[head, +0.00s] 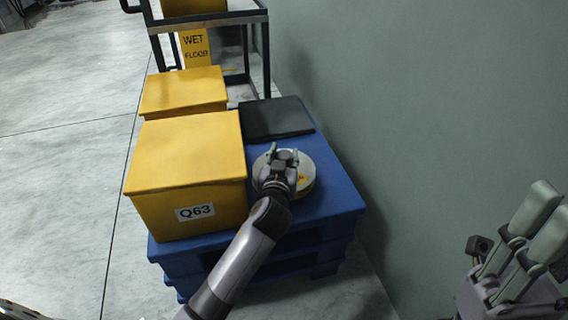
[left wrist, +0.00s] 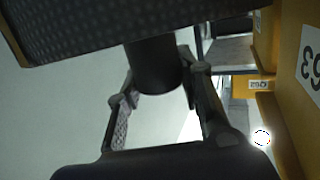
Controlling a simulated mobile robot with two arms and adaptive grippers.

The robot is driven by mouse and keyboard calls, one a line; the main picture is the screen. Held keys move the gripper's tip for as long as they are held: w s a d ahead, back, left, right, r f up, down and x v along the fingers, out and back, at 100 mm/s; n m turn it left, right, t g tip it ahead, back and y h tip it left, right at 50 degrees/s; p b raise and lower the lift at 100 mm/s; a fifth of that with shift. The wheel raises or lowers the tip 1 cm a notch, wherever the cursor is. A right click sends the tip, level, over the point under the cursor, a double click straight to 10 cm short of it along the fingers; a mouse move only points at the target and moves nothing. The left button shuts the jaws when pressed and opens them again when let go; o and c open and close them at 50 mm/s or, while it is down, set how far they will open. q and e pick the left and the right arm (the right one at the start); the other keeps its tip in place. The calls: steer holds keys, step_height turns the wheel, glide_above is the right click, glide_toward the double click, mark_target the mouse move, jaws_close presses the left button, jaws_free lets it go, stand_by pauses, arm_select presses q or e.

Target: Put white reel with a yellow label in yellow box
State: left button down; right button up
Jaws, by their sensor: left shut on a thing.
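The white reel (head: 308,176) with a small yellow label shows at the right side of the blue pallet stack, partly hidden by my left gripper (head: 284,156). My left gripper is shut on the reel's dark middle hub (left wrist: 155,65). In the left wrist view the fingers (left wrist: 160,88) stand on either side of this hub, below a dark textured disc. The yellow box (head: 187,153) labelled Q63 stands just left of the reel, and its top looks closed. My right gripper (head: 543,222) is at the far right, empty; its finger gap is unclear.
A second yellow box (head: 184,92) stands behind the Q63 box. A dark flat pad (head: 275,119) lies on the blue pallet (head: 333,192) behind the reel. A black-framed cart (head: 208,22) stands at the back. The green wall (head: 420,100) is close on the right.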

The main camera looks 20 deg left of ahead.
arm_select(q)
steer(key=shift+f, duration=0.4)
steer(key=shift+f, duration=0.1)
steer(key=c, duration=1.5)
jaws_free()
steer(key=shift+f, duration=0.1)
steer(key=shift+c, duration=0.2)
steer(key=o, duration=0.4)
steer(key=shift+o, duration=0.2)
